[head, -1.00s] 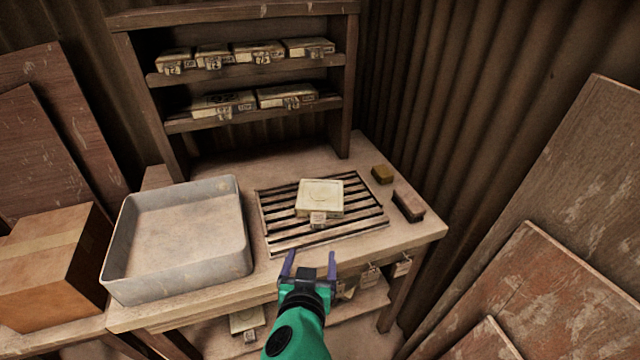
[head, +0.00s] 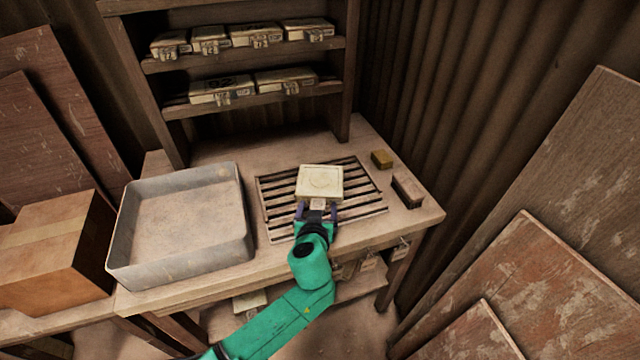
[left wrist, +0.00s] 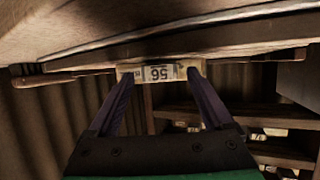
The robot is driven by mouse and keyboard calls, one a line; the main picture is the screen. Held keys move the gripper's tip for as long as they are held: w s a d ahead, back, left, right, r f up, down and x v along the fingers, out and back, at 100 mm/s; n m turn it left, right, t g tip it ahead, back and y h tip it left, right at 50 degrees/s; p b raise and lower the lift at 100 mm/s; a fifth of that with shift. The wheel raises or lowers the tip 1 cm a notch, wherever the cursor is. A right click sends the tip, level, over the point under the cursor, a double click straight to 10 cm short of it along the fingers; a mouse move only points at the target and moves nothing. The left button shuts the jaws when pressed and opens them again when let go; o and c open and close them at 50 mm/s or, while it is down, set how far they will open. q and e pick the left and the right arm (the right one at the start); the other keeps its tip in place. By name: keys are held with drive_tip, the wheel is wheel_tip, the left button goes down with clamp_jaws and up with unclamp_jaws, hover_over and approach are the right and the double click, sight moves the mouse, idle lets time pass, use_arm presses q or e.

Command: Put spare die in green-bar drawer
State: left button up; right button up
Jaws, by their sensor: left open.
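A pale square die (head: 320,182) with a round mark on top rests on a slatted rack (head: 372,198) on the workbench. Its labelled front tab faces me. My left gripper (head: 317,212) is at this front tab, its two fingers open on either side. In the left wrist view the label (left wrist: 160,73) reads 56 upside down, between the open fingertips of my left gripper (left wrist: 160,78). I cannot tell whether the fingers touch the tab. No drawer with a green bar can be made out. My right gripper is not in view.
A grey tray (head: 117,262) stands left of the rack. Shelves behind hold several similar dies (head: 285,80). Tags (head: 370,262) hang below the bench front. A cardboard box (head: 55,255) stands far left.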

use_arm(q)
clamp_jaws()
idle(1.2)
drive_tip(key=shift+r, duration=0.15)
